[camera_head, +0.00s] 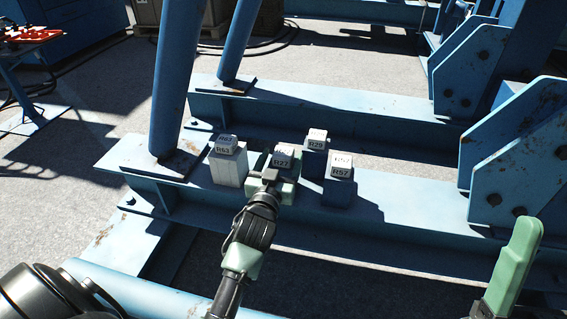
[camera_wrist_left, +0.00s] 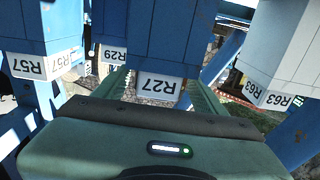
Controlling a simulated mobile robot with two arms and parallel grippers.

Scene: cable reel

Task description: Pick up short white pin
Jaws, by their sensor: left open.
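Several block-shaped pins with white labelled caps stand on the blue beam (camera_head: 400,203). The pin R63 (camera_head: 228,166) has a white body and stands left of my gripper; it also shows at the right in the left wrist view (camera_wrist_left: 290,50). The pin R27 (camera_head: 283,157) has a blue body in the left wrist view (camera_wrist_left: 158,45). My left gripper (camera_head: 276,178) is open, with its green fingers on either side of R27. Contact cannot be told. The gripper partly hides R27 in the head view.
The blue-bodied pins R57 (camera_head: 338,186) and R29 (camera_head: 313,162) stand right of and behind R27. A blue slanted post (camera_head: 178,80) rises left of R63. Blue bolted brackets (camera_head: 520,165) stand at the right. The beam between R57 and the brackets is clear.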

